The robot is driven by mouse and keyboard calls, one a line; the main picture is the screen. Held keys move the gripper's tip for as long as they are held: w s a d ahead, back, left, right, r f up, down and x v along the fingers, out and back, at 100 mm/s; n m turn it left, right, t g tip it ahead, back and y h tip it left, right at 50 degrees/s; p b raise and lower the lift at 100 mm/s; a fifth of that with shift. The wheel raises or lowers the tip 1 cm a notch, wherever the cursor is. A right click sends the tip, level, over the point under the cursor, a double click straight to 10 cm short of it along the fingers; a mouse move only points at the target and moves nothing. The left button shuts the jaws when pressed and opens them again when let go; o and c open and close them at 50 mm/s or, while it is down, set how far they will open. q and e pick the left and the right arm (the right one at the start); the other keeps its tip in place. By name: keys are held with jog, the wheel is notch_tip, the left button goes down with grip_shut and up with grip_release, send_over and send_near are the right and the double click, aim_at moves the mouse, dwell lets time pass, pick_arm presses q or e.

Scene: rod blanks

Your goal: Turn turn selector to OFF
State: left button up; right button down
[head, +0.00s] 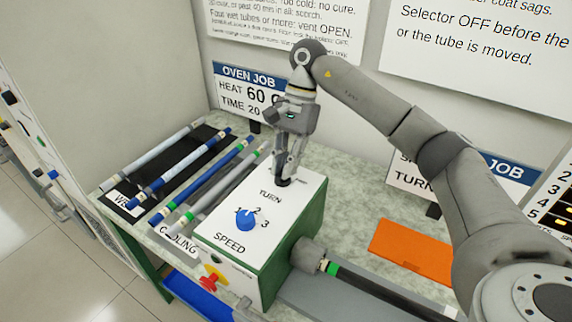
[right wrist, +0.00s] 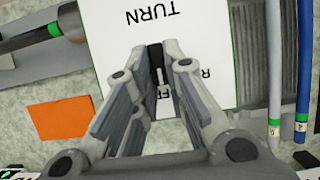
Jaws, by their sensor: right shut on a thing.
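The turn selector (head: 283,182) is a black knob on the white top of a green box, by the printed word TURN. My right gripper (head: 285,173) reaches down over it from above and is shut on it. In the right wrist view the black knob (right wrist: 155,56) sits between the two fingertips. Letters beside it are partly covered by the fingers; I can make out FF and an R. Which mark the selector points to cannot be told. My left gripper is not in view.
A blue SPEED knob (head: 245,219) marked 1, 2, 3 shares the box top. A red knob (head: 212,280) is on its front. A dark rod (head: 375,288) sticks out of the grey chuck (head: 309,254). Several rods lie on racks at left. An orange mat (head: 411,250) lies right.

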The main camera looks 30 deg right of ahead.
jog(key=shift+r, duration=0.1)
jog(key=c, duration=1.5)
grip_release()
jog(key=v, duration=1.2)
jog(key=shift+a, duration=0.1)
